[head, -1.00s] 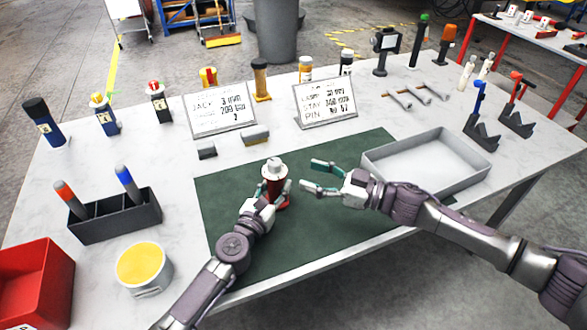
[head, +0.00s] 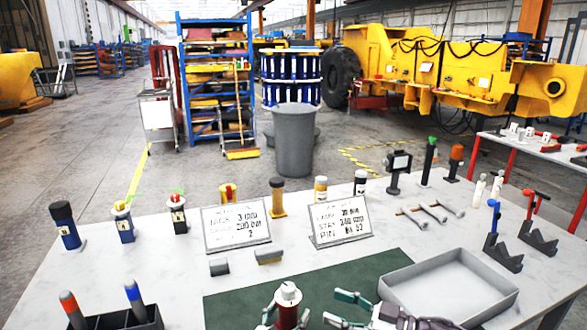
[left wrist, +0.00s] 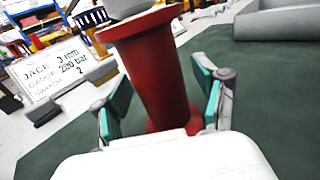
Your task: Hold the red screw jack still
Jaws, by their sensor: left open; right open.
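The red screw jack (head: 288,302), with a pale grey top, stands upright on the green mat (head: 340,277). It fills the middle of the left wrist view (left wrist: 160,75). My left gripper (head: 287,315) is open, with one finger on each side of the jack's red body. In the left wrist view its teal finger pads (left wrist: 161,100) stand beside the body, with a gap visible at least on the left. My right gripper (head: 333,307) is open and empty, to the right of the jack. The jack's base is cut off in the head view.
A grey tray (head: 393,296) stands just right of my right gripper. Two sign cards, the left card (head: 235,227) and the right card (head: 340,220), stand behind the mat. A dark holder (head: 115,320) with two markers is at left. The mat behind the jack is clear.

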